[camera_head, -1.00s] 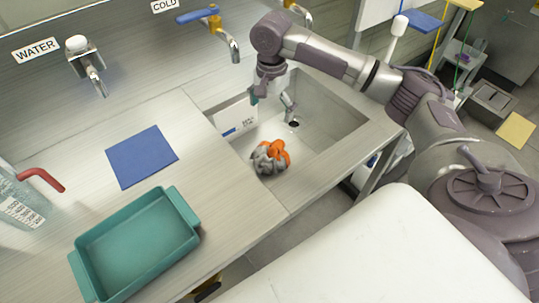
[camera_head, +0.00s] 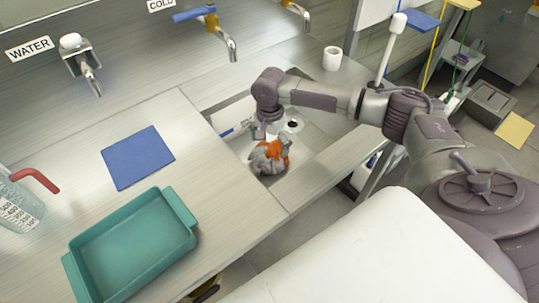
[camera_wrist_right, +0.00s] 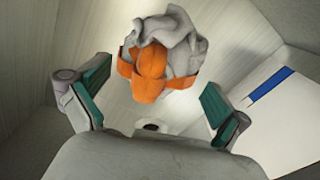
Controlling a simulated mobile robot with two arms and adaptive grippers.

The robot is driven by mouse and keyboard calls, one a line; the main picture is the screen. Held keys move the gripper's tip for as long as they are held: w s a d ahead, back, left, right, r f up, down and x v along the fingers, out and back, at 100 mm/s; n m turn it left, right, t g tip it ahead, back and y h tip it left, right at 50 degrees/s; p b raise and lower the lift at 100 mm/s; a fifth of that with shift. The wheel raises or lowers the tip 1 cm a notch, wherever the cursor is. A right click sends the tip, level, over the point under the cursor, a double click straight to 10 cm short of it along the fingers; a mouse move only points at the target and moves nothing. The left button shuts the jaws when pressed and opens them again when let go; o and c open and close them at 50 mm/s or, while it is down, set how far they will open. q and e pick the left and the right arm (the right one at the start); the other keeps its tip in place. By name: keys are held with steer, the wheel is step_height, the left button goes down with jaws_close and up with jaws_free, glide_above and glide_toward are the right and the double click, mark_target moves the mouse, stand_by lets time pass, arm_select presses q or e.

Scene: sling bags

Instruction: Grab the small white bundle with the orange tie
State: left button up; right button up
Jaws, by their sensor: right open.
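The small bundle (camera_head: 265,163) lies on the floor of the sink basin; its cloth looks grey-white, with an orange tie (camera_head: 275,152). In the right wrist view the bundle's cloth (camera_wrist_right: 172,40) is at the top middle, and the orange tie (camera_wrist_right: 150,72) faces the camera. My right gripper (camera_head: 265,130) is down in the sink, just behind the bundle in the head view and partly hidden by its own arm. In the right wrist view its green-padded fingers (camera_wrist_right: 152,95) are spread wide, with the tie just beyond the gap between them. My left gripper is not in view.
The sink's walls (camera_head: 335,155) surround the bundle. A white labelled panel (camera_head: 233,117) stands at the basin's left side. A teal tray (camera_head: 130,245), a blue mat (camera_head: 138,157) and a jug (camera_head: 20,205) are on the counter; a white cup (camera_head: 332,58) stands behind the sink.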

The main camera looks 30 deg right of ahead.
steer(key=shift+f, duration=0.9)
steer(key=shift+c, duration=0.3)
